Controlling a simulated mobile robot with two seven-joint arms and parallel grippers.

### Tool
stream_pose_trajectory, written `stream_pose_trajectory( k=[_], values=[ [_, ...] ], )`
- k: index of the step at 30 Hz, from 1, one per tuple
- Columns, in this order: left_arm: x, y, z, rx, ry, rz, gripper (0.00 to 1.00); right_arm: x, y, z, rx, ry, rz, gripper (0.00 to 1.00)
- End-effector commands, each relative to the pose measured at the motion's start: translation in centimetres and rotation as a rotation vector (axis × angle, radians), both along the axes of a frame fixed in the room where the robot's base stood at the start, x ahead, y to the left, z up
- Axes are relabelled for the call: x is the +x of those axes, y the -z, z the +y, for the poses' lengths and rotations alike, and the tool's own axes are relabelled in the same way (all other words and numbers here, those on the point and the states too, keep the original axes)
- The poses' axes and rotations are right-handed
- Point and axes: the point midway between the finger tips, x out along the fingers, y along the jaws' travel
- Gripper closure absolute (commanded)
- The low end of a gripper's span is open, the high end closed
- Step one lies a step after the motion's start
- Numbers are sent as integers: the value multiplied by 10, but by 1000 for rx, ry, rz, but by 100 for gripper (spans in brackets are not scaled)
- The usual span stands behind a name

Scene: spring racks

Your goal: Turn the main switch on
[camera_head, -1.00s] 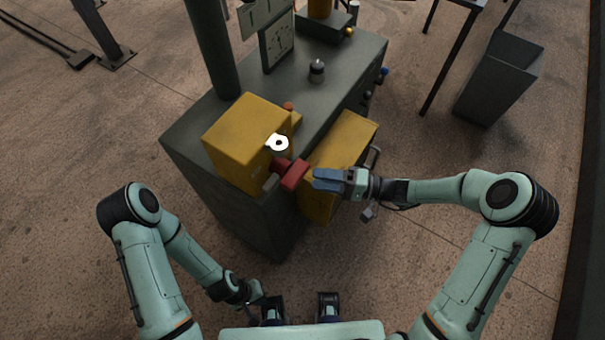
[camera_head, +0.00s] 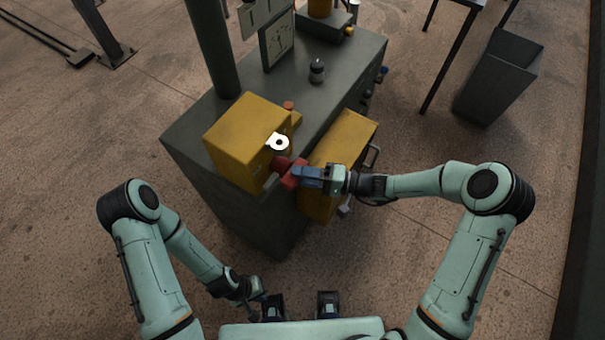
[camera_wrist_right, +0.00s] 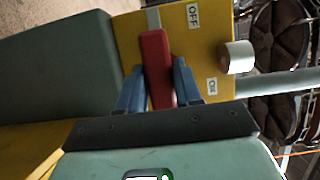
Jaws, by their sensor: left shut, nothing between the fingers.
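The main switch is a yellow box (camera_head: 235,140) on the front end of the grey-green cabinet, with a red handle (camera_head: 288,174) on its side. In the right wrist view the red handle (camera_wrist_right: 157,62) stands beside a yellow face with an OFF label (camera_wrist_right: 194,15) and an ON label (camera_wrist_right: 212,86). My right gripper (camera_head: 302,176) is at the handle. Its two blue fingers (camera_wrist_right: 158,85) straddle the handle, one on each side; whether both press on it is unclear. My left gripper (camera_head: 259,293) is shut and empty, low near my base, away from the switch.
A second yellow box (camera_head: 340,150) with a grey handle sits close by my right gripper on the cabinet's side. A dial panel (camera_head: 277,45) and a small knob (camera_head: 317,70) stand on the cabinet top (camera_head: 285,90). A grey bin (camera_head: 500,80) stands at the upper right. Floor in front is open.

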Motion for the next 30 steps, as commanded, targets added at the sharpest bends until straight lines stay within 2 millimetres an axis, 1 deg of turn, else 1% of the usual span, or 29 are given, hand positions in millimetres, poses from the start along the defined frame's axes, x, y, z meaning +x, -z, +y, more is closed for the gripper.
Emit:
stream_pose_trajectory(
  k=[8,14,21,30],
  values=[
    [-2,4,0,0,0,2,100,0,1,0,29,0,37,100],
    [-6,13,0,0,0,7,100,0,3,0,97,0,131,100],
    [-10,23,0,1,0,11,100,-1,4,0,224,0,305,100],
    [-11,25,0,0,0,12,100,-1,4,0,391,0,537,100]
  ],
)
